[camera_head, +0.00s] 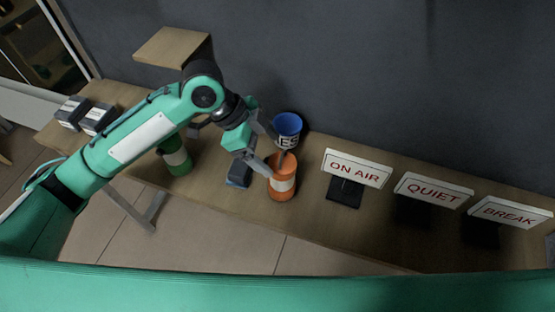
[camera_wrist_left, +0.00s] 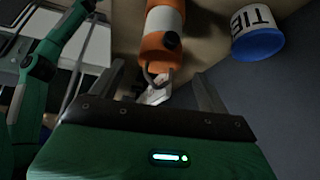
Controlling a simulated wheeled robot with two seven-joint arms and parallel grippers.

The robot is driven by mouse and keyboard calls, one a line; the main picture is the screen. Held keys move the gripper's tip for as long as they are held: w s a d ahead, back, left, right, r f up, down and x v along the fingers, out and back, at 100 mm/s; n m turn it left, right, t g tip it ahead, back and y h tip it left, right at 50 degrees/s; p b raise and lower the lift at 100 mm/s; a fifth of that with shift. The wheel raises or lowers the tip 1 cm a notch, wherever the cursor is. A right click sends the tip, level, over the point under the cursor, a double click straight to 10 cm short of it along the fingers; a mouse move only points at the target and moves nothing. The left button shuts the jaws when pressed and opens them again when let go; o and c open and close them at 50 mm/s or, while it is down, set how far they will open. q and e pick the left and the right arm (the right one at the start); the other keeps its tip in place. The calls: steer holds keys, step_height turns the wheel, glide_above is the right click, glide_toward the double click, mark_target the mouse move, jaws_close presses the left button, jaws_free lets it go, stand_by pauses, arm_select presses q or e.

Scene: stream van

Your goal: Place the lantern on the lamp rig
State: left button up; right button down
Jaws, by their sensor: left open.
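An orange canister with a white band (camera_head: 283,185) stands upright on the wooden table; it looks like the lantern. In the left wrist view the orange canister (camera_wrist_left: 160,45) shows a grey loop at its near end. My left gripper (camera_head: 270,154) is open beside the canister's top. In the wrist view its fingers (camera_wrist_left: 158,85) spread either side of the loop, and I see no grip on it. I cannot tell for sure which thing is the lamp rig. My right gripper is not in view.
A blue lettered cup (camera_head: 287,126) stands just behind the canister. A green canister (camera_head: 177,158) and a small blue block (camera_head: 238,175) are to its left. Signs stand to the right: ON AIR (camera_head: 357,169), QUIET (camera_head: 433,191), BREAK (camera_head: 510,213). A wooden shelf (camera_head: 170,45) is at the back.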

arm_select(q)
steer(key=b+v, duration=0.1)
steer(key=v, duration=0.5)
steer(key=shift+a+r, duration=0.15)
steer(key=shift+r, duration=0.15)
